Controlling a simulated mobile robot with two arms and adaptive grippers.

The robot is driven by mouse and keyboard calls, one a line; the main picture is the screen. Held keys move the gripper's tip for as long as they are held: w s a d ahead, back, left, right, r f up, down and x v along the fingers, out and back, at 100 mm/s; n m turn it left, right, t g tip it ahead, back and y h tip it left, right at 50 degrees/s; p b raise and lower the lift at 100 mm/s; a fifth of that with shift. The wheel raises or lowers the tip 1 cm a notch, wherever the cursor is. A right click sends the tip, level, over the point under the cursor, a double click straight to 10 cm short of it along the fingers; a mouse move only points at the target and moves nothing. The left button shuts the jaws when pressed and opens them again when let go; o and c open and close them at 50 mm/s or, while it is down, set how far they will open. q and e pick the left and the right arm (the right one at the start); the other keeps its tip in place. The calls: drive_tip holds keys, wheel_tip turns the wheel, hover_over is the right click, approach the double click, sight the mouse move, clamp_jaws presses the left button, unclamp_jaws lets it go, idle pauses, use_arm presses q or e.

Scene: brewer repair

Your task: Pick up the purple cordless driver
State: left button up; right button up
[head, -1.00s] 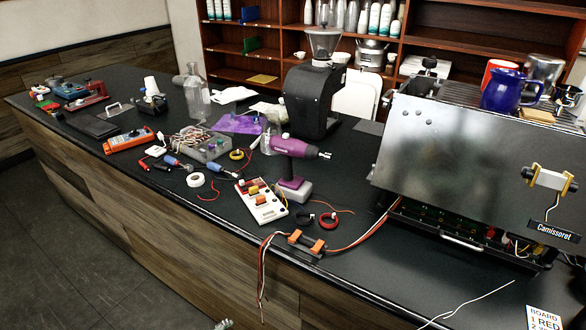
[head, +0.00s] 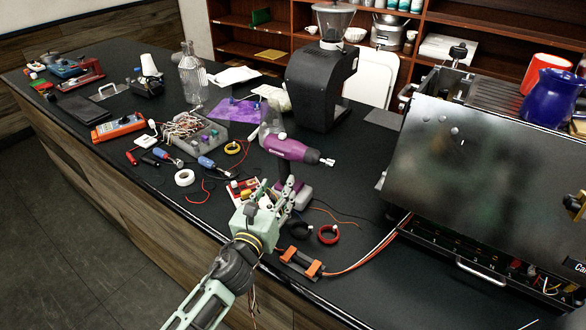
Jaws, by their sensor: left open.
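The purple cordless driver (head: 290,147) stands upright on its grey battery base on the black counter, its chuck pointing right, in the head view. My left gripper (head: 284,187) is open and empty, in front of the driver's lower part. Its fingers point up the picture toward the handle and hide part of the handle and base. I cannot tell whether a finger touches the driver. My right gripper is not in view.
A black coffee grinder (head: 317,85) stands behind the driver. The brewer's steel panel (head: 455,150) stands at right. An orange-ended holder (head: 300,263) and a red tape roll (head: 328,234) lie near the front. A grey wire box (head: 197,137) sits left.

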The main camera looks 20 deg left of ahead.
sight(283, 174)
use_arm(q)
drive_tip(key=shift+w+r, duration=0.2)
drive_tip(key=shift+w, duration=0.55)
drive_tip(key=shift+w+a+f+p, duration=0.15)
drive_tip(key=shift+w+p, duration=0.25)
drive_tip(key=shift+w, duration=0.4)
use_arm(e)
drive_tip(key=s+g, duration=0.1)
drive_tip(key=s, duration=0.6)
use_arm(q)
drive_tip(key=shift+w+f, duration=0.25)
drive_tip(key=shift+w, duration=1.2)
drive_tip(key=c, duration=1.1)
clamp_jaws()
drive_tip(key=shift+w+r, duration=0.1)
drive_tip(key=shift+r, duration=0.15)
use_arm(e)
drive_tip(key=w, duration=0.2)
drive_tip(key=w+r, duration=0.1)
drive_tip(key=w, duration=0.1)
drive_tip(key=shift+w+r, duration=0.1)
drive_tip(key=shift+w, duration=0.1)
